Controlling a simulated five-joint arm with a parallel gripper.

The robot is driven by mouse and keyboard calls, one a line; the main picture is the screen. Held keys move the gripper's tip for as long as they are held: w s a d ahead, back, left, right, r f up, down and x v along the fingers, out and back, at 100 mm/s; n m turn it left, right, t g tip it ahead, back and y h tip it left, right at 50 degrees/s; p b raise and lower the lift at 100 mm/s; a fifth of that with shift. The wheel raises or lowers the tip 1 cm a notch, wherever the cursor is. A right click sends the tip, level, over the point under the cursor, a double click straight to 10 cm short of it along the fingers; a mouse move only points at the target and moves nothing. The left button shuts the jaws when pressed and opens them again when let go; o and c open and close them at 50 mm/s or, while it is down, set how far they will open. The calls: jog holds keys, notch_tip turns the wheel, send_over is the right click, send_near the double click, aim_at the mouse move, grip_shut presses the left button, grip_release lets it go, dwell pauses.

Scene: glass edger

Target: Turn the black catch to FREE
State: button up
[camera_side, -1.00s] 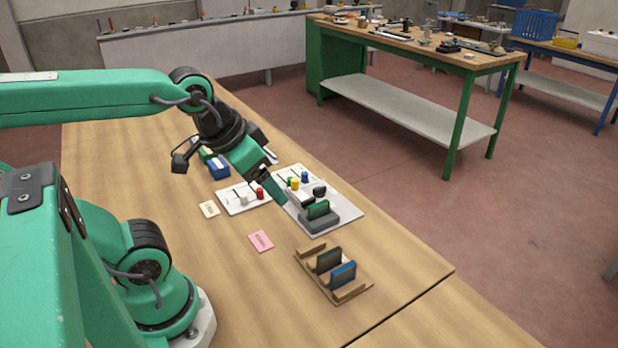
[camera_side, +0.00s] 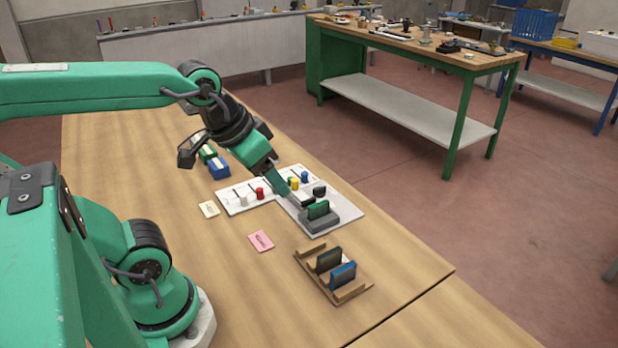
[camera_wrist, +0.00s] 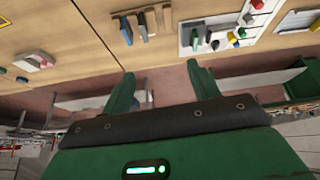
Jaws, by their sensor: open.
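A small black knob, which looks like the catch (camera_side: 319,191), stands on the right part of a pale board (camera_side: 345,214). Its pointing direction and any FREE marking are too small to read. A grey block with a green plate (camera_side: 318,209) stands in front of it, and yellow and blue knobs lie behind it. My gripper (camera_side: 284,190) points down over the board's left edge, left of the black knob and apart from it as far as I can tell. In the wrist view my gripper (camera_wrist: 160,75) is open, with nothing between its fingers.
A white panel (camera_side: 232,207) with white and red knobs adjoins on the left. A wooden rack (camera_side: 350,294) with dark and blue plates stands in front. A pink card (camera_side: 260,241) and a cream card (camera_side: 209,209) lie flat. Bare table lies around them.

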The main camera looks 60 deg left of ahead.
jog(key=w+a+n+g, duration=0.1)
jog(key=w+a+n, duration=0.2)
jog(key=w+n, duration=0.35)
jog(key=n+g, duration=0.4)
jog(key=n, duration=0.7)
send_over(320, 187)
notch_tip(320, 187, down, 16)
jog(key=shift+a+r, duration=0.1)
jog(key=shift+r, duration=0.05)
jog(key=shift+f, duration=3.9)
jog(key=shift+c, duration=0.2)
